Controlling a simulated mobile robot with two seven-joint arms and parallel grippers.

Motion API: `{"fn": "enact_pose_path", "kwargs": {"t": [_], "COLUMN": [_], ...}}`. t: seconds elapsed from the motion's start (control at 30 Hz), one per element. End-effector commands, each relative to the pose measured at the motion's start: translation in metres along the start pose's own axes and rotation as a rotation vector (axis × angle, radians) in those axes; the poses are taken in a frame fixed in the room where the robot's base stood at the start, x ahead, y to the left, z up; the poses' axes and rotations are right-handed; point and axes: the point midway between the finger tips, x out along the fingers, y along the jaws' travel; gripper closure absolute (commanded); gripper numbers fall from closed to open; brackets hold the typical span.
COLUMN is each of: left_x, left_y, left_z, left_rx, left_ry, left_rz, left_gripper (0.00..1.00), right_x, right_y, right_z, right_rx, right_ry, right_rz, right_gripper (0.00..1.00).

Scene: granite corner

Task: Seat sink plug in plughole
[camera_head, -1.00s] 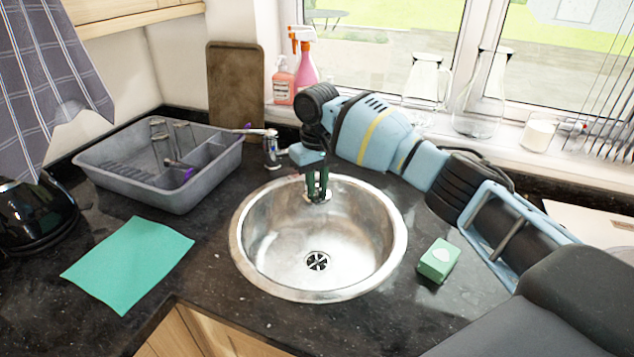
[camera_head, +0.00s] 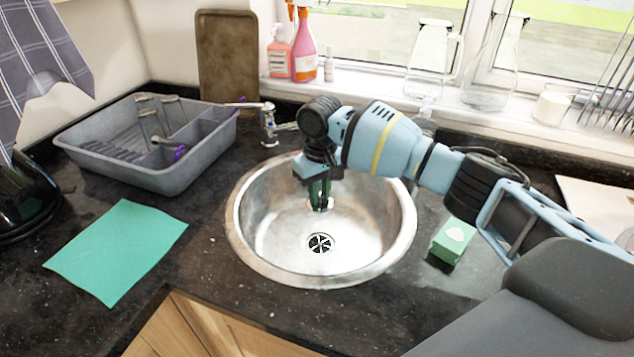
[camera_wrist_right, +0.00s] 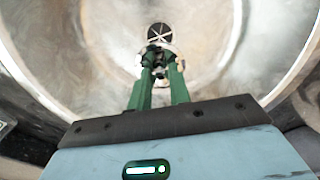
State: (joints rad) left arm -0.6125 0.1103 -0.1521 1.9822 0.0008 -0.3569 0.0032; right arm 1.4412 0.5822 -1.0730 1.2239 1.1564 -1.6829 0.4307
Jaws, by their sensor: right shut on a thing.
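The round steel sink (camera_head: 250,235) is set in the dark worktop. Its plughole (camera_head: 320,243) is a dark slotted drain in the sink floor; it also shows in the wrist view (camera_wrist_right: 159,33), just beyond my fingertips. My right gripper (camera_head: 320,200) points down into the back of the bowl, its green fingers shut on the small silvery sink plug (camera_head: 323,207). In the right wrist view the gripper (camera_wrist_right: 160,62) partly hides the plug (camera_wrist_right: 176,55). The plug is apart from the plughole, behind it in the head view. My left gripper is not in view.
The tap (camera_head: 270,125) stands behind the sink. A grey cutlery tray (camera_head: 120,165) and a green cloth (camera_head: 120,250) lie left. A green sponge block (camera_head: 452,242) lies close to the sink's right rim. The sink floor around the plughole is clear.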

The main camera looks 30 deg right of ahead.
Motion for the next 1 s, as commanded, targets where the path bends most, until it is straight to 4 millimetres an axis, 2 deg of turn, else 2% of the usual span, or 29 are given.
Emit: {"fn": "enact_pose_path", "kwargs": {"t": [0.03,0.2,0.6,0.63,0.8,1.0], "left_x": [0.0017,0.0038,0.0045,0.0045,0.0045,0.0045], "left_y": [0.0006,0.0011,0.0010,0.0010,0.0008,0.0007], "left_z": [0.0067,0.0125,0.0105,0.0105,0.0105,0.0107], "left_rx": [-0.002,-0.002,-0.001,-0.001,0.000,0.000], "left_ry": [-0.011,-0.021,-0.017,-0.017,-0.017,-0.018], "left_rz": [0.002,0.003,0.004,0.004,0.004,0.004], "left_gripper": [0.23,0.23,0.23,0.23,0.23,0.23], "right_x": [0.0089,0.0161,0.0168,0.0170,0.0171,0.0172], "right_y": [0.0005,0.0005,0.0003,0.0004,0.0003,0.0002], "right_z": [0.0005,0.0004,0.0001,0.0001,0.0001,0.0002], "right_rx": [0.000,0.001,0.001,0.001,0.001,0.001], "right_ry": [-0.005,-0.003,0.001,0.001,0.000,0.000], "right_rz": [0.000,0.001,0.000,0.001,0.001,0.000], "right_gripper": [1.00,1.00,1.00,0.80,0.57,0.55]}}
